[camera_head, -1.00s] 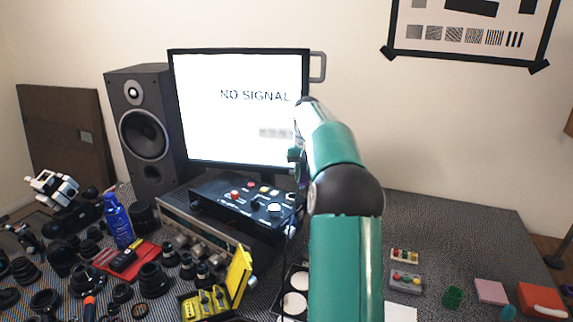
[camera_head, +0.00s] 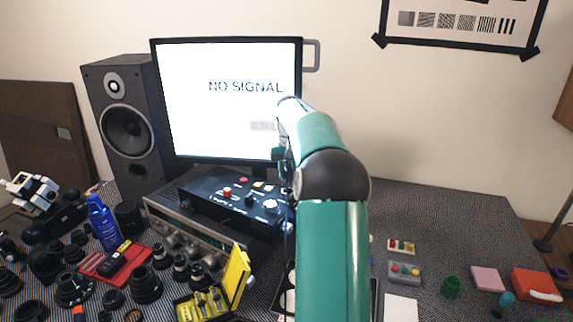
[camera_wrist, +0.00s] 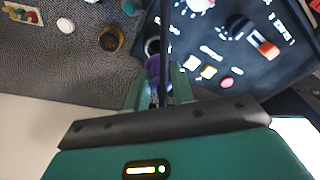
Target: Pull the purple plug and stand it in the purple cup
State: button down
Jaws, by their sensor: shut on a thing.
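The purple plug (camera_wrist: 153,68) shows in the wrist view between the fingers of my gripper (camera_wrist: 158,88), which is shut on it. The plug is beside the edge of the black control box (camera_wrist: 225,45), with a grey ring at its far end. I cannot tell whether it is still seated in a socket. In the head view my arm hides the plug and most of the gripper. A small dark purple thing, seemingly the purple cup (camera_head: 558,272), stands at the far right of the table; its opening is too small to make out.
The black control box (camera_head: 235,205) sits on a grey device in front of the monitor (camera_head: 225,100). A green cup (camera_head: 451,288), a pink block (camera_head: 487,279) and a red case (camera_head: 534,284) lie at the right. A dark cable (camera_wrist: 165,30) runs close to the gripper. The table's back right is clear.

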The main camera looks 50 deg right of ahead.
aim_at(288, 179)
jog(key=shift+s+d+f, duration=0.1)
jog(key=shift+s+f, duration=0.05)
jog(key=shift+f, duration=0.25)
jog(key=shift+f, duration=0.1)
jog(key=shift+f, duration=1.5)
dwell(0.3)
jog(key=c, duration=1.1)
grip_release()
